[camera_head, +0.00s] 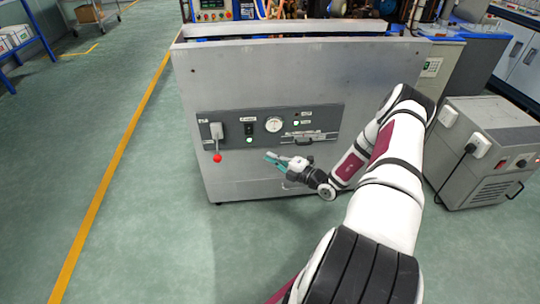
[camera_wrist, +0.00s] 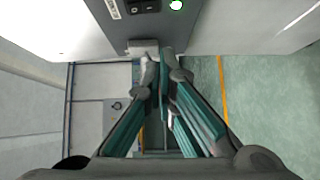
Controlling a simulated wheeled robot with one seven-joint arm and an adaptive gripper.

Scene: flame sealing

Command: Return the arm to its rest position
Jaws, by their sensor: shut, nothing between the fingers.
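My gripper (camera_head: 272,158) is at the end of my arm, in front of the grey machine cabinet (camera_head: 300,75) and a little below its dark control panel (camera_head: 225,129). It points left. In the wrist view the two teal fingers of my gripper (camera_wrist: 158,62) come together at their tips, shut with nothing held. The panel carries a lever with a red knob (camera_head: 217,158), a black switch (camera_head: 249,128) with a green light below it, and a round gauge (camera_head: 274,124). The lever hangs down, left of my gripper and apart from it in the head view.
A grey box unit (camera_head: 485,155) with a plug and cable stands on the floor to the right of my arm. Open green floor (camera_head: 120,210) with a yellow line lies to the left. Shelving (camera_head: 22,40) stands at the far left.

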